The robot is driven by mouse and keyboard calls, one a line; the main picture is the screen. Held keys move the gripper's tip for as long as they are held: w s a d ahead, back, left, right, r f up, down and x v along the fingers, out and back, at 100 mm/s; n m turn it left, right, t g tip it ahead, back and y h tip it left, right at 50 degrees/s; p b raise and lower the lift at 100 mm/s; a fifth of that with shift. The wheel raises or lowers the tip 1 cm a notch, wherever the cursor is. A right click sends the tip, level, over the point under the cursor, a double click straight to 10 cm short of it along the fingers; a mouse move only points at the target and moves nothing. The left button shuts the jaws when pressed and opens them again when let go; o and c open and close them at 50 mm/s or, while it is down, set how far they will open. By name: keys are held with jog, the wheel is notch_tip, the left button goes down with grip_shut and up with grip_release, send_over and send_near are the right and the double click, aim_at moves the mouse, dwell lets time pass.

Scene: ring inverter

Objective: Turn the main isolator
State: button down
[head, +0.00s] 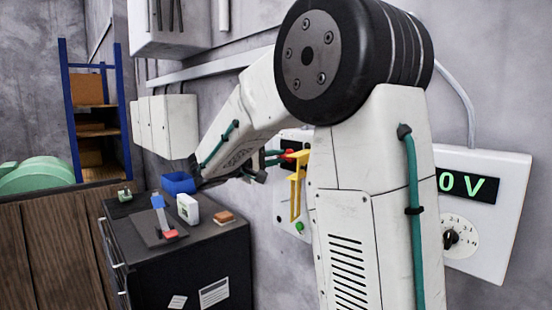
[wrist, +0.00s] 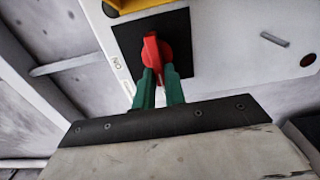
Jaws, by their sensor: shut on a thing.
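The main isolator is a red rotary handle (wrist: 152,50) on a black square plate (wrist: 178,32), on a white panel. In the wrist view the handle stands nearly upright in the picture, with lettering that seems to read "ON" at the plate's left edge. My gripper (wrist: 158,78) has green fingers shut on the lower end of the red handle. In the head view my gripper (head: 276,157) reaches the small red handle (head: 288,154) from the left. My own arm hides much of the panel there.
A yellow bracket (head: 297,180) sticks out beside the isolator, above a green button (head: 299,227). A meter box (head: 510,220) reading "0 V" with a dial is at right. A dark cabinet (head: 185,270) at left bears a blue bin (head: 178,183) and small items.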

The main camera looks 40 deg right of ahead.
jog(key=c, duration=1.5)
grip_release()
jog(key=shift+o, duration=0.2)
jog(key=shift+a, duration=0.1)
jog(key=a, duration=0.7)
jog(key=shift+w+a, duration=0.25)
jog(key=shift+a, duration=0.1)
